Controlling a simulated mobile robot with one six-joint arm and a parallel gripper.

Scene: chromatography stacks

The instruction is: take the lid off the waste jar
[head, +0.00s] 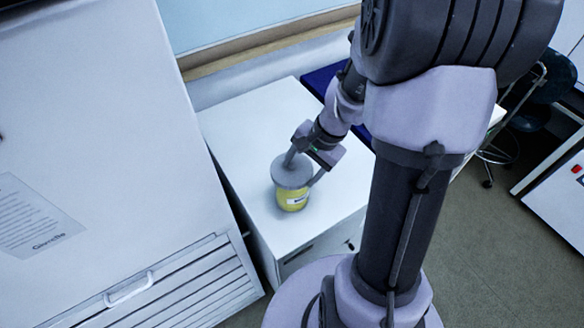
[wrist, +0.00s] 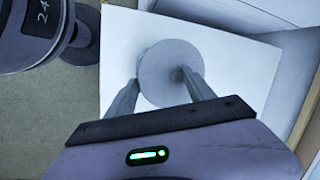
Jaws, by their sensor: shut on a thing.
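The waste jar (head: 292,199) is yellow with a white label and stands upright on the white cabinet top. Its round grey lid (head: 291,171) is on top of the jar. In the wrist view the lid (wrist: 165,73) is a grey disc that hides the jar below it. My gripper (head: 302,170) comes down from the upper right, with one finger on each side of the lid. In the wrist view my gripper's fingers (wrist: 163,88) reach the lid's near left and right sides, shut on it. I cannot tell any gap between lid and jar.
The white cabinet (head: 245,130) has bare top around the jar. A tall white unit (head: 100,110) with a vent and handle stands close on the left. A blue surface (head: 322,80) lies behind, near the wall. A dark chair (head: 540,85) stands at the far right.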

